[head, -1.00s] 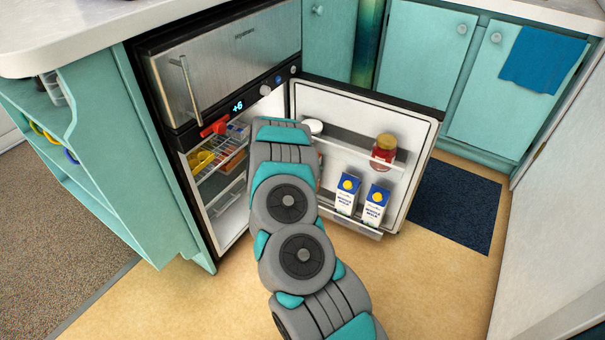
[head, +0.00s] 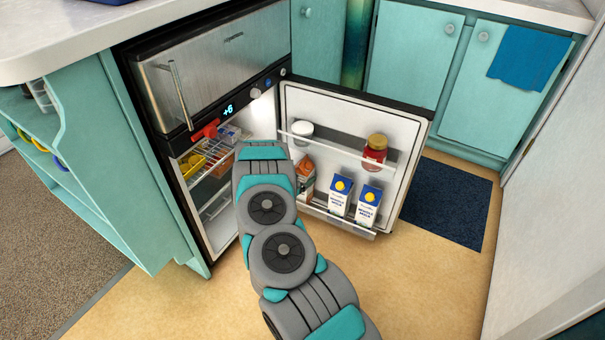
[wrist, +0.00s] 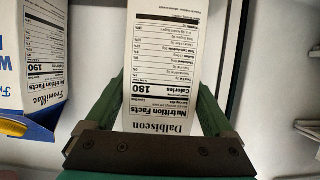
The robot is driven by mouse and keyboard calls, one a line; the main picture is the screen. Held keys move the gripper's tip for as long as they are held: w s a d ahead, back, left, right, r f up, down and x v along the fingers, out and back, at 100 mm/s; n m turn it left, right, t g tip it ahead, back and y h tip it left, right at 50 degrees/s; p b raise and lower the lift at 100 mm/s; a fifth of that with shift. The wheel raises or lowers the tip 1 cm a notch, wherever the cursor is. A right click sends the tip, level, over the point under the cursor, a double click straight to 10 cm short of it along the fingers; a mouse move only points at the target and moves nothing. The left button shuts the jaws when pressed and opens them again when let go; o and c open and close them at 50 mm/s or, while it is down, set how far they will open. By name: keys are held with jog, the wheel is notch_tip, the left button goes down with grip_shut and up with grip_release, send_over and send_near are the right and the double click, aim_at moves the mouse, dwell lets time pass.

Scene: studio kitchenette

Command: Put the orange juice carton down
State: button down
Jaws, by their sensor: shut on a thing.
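My gripper (wrist: 162,82) is shut on a white carton (wrist: 160,60), one finger on each side, its nutrition label facing the wrist camera. The label appears upside down in that view. In the head view a carton with an orange top (head: 305,166) shows just right of my arm at the fridge door's lower shelf, partly hidden; it appears to be the orange juice carton in my grip. My gripper is hidden behind my arm there. I cannot tell whether the carton's base touches the shelf.
Two blue-and-white milk cartons (head: 354,200) stand in the lower door shelf; one also shows left of my gripper in the wrist view (wrist: 28,60). The fridge door (head: 411,150) is open.

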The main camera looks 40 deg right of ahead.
jog(key=shift+f, duration=0.3)
jog(key=shift+f, duration=0.15)
grip_release()
jog(key=v, duration=1.2)
jog(key=shift+b, duration=0.35)
jog(key=shift+s, duration=0.1)
